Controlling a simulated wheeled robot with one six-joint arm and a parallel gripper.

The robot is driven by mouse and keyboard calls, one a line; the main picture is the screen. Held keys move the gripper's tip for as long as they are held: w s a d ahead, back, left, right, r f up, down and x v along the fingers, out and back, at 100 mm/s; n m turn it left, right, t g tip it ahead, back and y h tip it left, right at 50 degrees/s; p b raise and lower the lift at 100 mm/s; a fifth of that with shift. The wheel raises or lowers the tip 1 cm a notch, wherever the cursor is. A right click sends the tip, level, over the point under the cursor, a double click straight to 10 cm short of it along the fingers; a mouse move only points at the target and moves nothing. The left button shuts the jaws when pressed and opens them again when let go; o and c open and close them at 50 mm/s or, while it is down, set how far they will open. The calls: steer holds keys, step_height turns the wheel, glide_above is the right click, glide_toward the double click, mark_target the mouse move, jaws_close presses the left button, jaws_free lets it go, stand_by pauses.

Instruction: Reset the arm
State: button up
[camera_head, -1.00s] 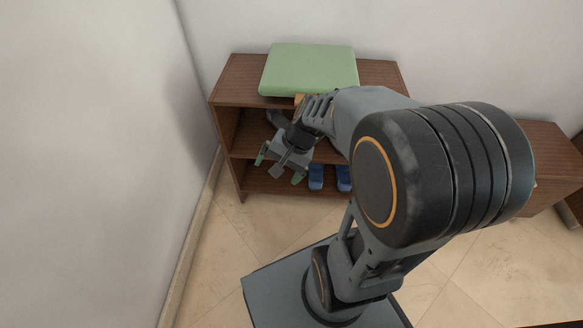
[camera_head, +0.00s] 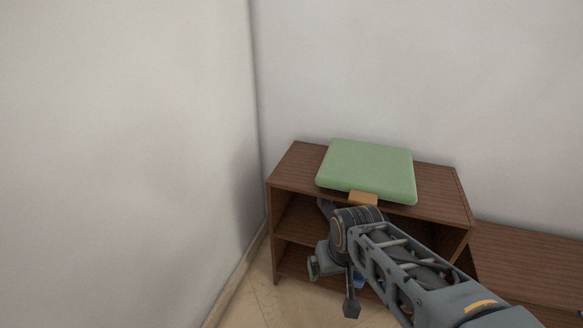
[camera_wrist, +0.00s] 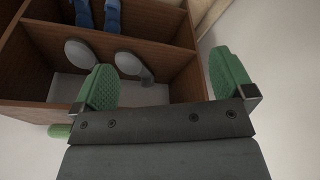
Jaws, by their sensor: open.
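My gripper (camera_wrist: 165,82) is open and empty in the wrist view. Its two green finger pads stand wide apart, with the brown shelf unit (camera_wrist: 150,38) beyond them. In the head view, my arm reaches in from the lower right and its wrist end is in front of the shelf unit (camera_head: 440,188). The fingertips are hard to make out there.
A green cushion (camera_head: 368,168) lies on the shelf top, with a small orange-brown block (camera_head: 363,198) at its front edge. Blue shoes (camera_wrist: 112,15) and pale rounded objects (camera_wrist: 128,62) sit in compartments. A wall (camera_head: 120,150) stands close on the left.

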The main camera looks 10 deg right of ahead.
steer(key=w+p+v, duration=0.2)
steer(key=p+v, duration=0.8)
steer(key=w+r+p+v, duration=0.1)
steer(key=w+p+v, duration=0.2)
steer(key=p+v, duration=0.7)
steer(key=w+r+p+v, duration=0.1)
steer(key=w+p+v, duration=0.2)
steer(key=p+v, duration=0.7)
step_height(320, 180, up, 2)
steer(key=shift+s+a+r+t+p, duration=0.2)
steer(key=shift+s+t+p, duration=0.2)
steer(key=shift+s, duration=0.15)
